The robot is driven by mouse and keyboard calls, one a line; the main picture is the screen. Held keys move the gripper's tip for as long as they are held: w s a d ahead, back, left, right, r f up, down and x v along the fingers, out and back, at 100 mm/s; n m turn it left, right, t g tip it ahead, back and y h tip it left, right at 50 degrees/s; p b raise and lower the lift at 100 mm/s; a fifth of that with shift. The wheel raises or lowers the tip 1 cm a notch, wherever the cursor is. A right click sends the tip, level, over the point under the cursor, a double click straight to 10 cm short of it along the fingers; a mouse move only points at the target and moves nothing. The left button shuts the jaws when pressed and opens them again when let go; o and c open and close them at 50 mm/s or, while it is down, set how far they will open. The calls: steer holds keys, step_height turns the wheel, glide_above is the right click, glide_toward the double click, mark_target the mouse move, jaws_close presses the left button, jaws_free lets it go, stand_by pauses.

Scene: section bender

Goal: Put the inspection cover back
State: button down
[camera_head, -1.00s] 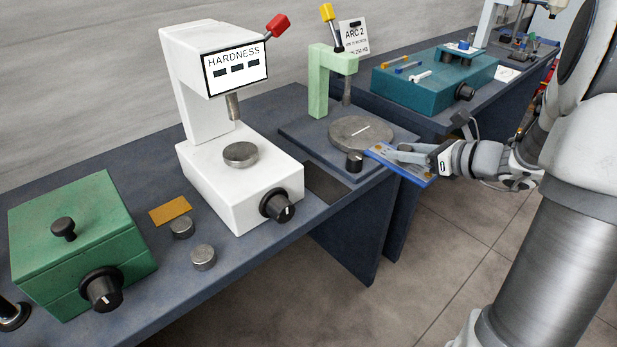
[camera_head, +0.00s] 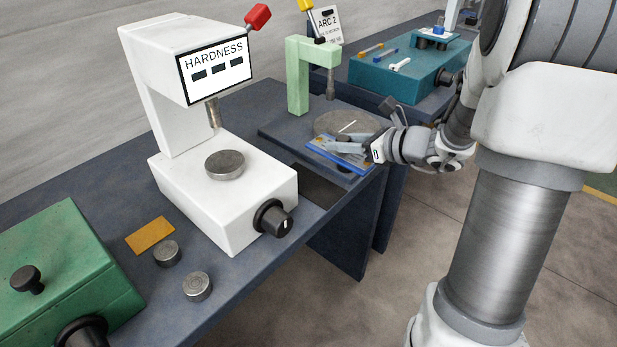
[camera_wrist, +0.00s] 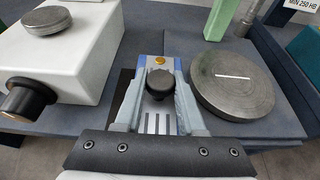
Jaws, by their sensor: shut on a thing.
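The inspection cover appears to be the blue-edged plate (camera_head: 340,155) in my gripper. In the wrist view this plate (camera_wrist: 158,122) has a grey face with slots, a black round knob and an orange dot near its far end. My gripper (camera_wrist: 158,92) is shut on it, with a finger on each side of the knob. In the head view my gripper (camera_head: 350,147) holds the plate near the bench's front edge, by the round metal disc (camera_head: 345,123). A dark rectangular patch (camera_head: 318,186) lies left of the plate; I cannot tell whether it is an opening.
The white hardness tester (camera_head: 220,195) stands left of the dark patch, its black knob (camera_head: 273,218) facing front. A pale green press frame (camera_head: 298,75) rises behind the disc. A green box (camera_head: 60,270), brass plate (camera_head: 150,235) and two metal discs (camera_head: 197,287) are farther left.

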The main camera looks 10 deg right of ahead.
steer(key=b, duration=0.2)
glide_above(310, 184)
step_height(310, 184, down, 4)
steer(key=shift+f, duration=0.1)
steer(key=shift+f+b, duration=0.6)
steer(key=shift+f, duration=1.35)
steer(key=shift+f, duration=0.1)
steer(key=shift+f+b, duration=0.2)
steer(key=shift+b, duration=0.1)
steer(key=c, duration=0.5)
jaws_free()
steer(key=shift+r, duration=0.1)
